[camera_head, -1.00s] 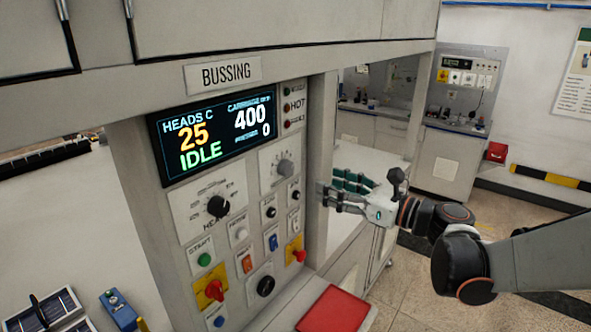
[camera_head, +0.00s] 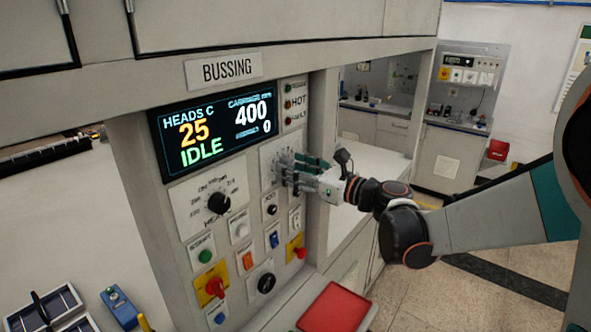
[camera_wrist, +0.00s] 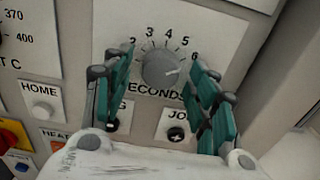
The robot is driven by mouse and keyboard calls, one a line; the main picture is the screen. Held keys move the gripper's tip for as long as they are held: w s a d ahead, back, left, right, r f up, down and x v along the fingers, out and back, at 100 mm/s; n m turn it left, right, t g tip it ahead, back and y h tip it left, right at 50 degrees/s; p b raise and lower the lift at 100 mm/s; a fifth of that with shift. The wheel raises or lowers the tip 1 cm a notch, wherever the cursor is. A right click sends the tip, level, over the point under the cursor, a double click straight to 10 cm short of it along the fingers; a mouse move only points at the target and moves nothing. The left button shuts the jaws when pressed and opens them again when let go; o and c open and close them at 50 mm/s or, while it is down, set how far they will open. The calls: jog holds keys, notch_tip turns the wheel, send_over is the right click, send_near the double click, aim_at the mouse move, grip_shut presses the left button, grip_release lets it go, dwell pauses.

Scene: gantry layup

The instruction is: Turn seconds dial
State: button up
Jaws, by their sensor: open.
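The seconds dial (camera_wrist: 163,69) is a round grey knob on a white plate in the wrist view. Numbers 2 to 6 show around its upper side, and its white pointer mark lies toward the right, near 6. My gripper (camera_wrist: 160,78) is open, with one teal finger to the left of the dial and the other to its right. I cannot tell whether either finger touches it. In the head view my gripper (camera_head: 284,172) is in front of the dial's plate (camera_head: 268,158) and hides the dial.
Below the dial are a jog button (camera_wrist: 177,134) and a partly hidden knob. A home button (camera_wrist: 41,111) is at the left. In the head view the panel holds a display (camera_head: 215,127), a heat knob (camera_head: 219,203) and red switches. A red tray (camera_head: 334,308) lies below.

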jog(key=c, duration=1.1)
jog(key=shift+o, duration=0.2)
jog(key=shift+n, duration=0.3)
jog(key=n+b, duration=0.3)
jog(key=n, duration=1.4)
jog(key=shift+d, duration=0.1)
